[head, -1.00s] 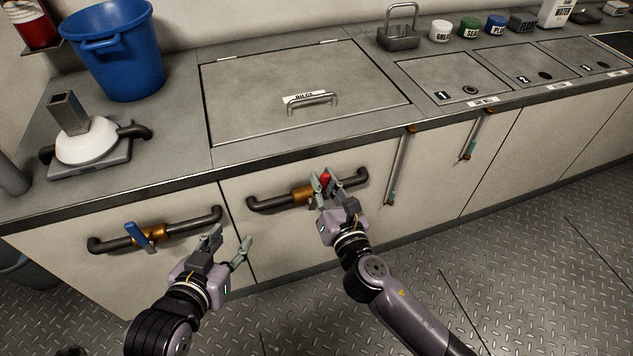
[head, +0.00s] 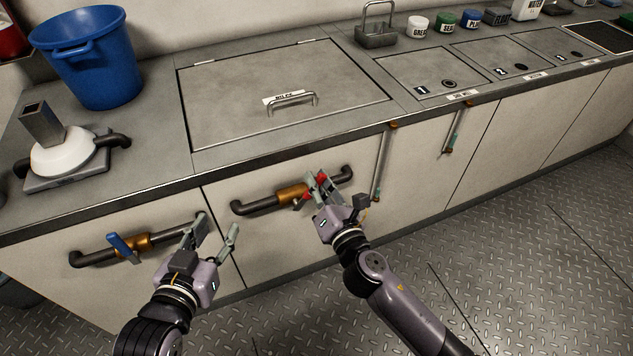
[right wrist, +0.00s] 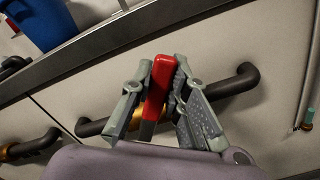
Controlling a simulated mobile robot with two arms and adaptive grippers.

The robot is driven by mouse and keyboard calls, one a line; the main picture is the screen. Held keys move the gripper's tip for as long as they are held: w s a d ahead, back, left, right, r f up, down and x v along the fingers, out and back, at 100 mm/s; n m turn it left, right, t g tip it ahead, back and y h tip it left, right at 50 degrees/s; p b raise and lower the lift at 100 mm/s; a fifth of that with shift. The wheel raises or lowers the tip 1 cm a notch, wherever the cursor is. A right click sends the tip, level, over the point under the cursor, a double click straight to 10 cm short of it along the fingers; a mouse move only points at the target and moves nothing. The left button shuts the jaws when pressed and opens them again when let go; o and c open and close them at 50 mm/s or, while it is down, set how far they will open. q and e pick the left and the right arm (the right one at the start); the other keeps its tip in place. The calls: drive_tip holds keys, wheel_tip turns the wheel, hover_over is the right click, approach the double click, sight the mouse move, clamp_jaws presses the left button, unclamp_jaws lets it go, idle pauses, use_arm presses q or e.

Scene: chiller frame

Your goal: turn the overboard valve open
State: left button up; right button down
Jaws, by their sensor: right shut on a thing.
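A valve with a brass body (head: 291,194) sits on a dark bent pipe on the middle cabinet front. Its red handle (right wrist: 159,82) stands between the fingers of my right gripper (right wrist: 160,78), which is shut on it. In the head view the fingers of my right gripper (head: 318,184) partly cover the handle. A second brass valve (head: 135,243) with a blue handle (head: 123,247) is on the left cabinet front. My left gripper (head: 217,230) is open and empty, right of that valve, near its pipe's right end. No label on either valve is readable.
The counter edge (head: 200,182) runs above both pipes. A thin vertical pipe (head: 383,165) is right of the red-handled valve. A blue bucket (head: 90,62) and a white funnel-like piece (head: 62,152) stand on the counter. The floor in front is clear.

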drive_tip(key=c, duration=1.5)
unclamp_jaws()
drive_tip(key=v, duration=1.2)
drive_tip(key=shift+c, duration=0.3)
